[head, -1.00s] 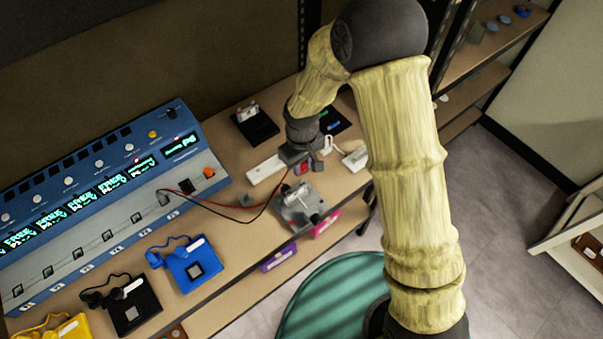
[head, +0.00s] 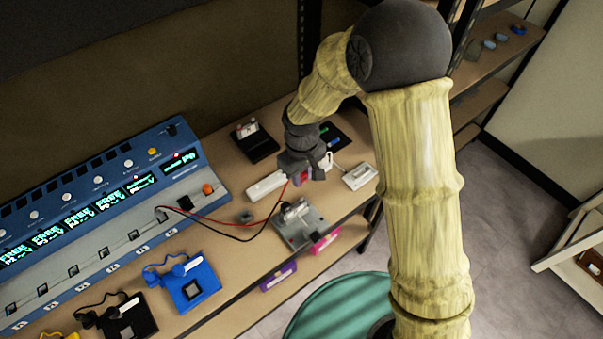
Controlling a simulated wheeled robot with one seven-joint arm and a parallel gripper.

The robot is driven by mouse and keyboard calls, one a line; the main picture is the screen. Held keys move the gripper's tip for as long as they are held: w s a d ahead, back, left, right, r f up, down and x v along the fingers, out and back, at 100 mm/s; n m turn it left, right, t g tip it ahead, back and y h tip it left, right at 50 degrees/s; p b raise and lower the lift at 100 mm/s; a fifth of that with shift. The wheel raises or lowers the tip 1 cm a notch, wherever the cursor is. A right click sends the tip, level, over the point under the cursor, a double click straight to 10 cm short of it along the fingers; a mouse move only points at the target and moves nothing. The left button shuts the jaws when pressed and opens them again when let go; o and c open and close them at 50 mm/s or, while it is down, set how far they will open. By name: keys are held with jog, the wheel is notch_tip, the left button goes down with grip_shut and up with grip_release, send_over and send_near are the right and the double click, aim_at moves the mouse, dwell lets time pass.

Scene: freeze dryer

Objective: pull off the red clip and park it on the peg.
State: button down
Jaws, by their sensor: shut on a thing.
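My gripper (head: 301,172) is over the right part of the bench, above and behind the grey fixture. It is shut on the red clip (head: 298,180), which shows as a small red patch at the fingers and is mostly hidden by them. A red lead runs from the clip down to the blue console. The grey metal fixture (head: 292,235) stands near the bench's front edge, apart from the gripper, with a black lead reaching toward it.
The blue console (head: 120,185) fills the bench's left. A white bar (head: 266,185), a black stand (head: 256,146) and a white box (head: 359,176) lie around the gripper. A blue holder (head: 190,284) and a black holder (head: 128,318) sit at the front edge.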

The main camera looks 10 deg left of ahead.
jog(key=shift+f+b, duration=1.7)
jog(key=shift+f, duration=1.05)
jog(key=w+a+p, duration=0.1)
jog(key=a, duration=0.6)
jog(key=shift+w+a, duration=0.2)
jog(key=shift+w, duration=0.2)
jog(key=w+a+p, duration=0.1)
jog(key=a, duration=0.6)
jog(key=shift+w+a+p, duration=0.15)
jog(key=shift+w+p, duration=0.2)
jog(key=shift+w, duration=0.05)
jog(key=p, duration=0.3)
jog(key=shift+r, duration=0.4)
jog(key=shift+f+p, duration=0.25)
jog(key=shift+p, duration=0.85)
jog(key=shift+f, duration=0.2)
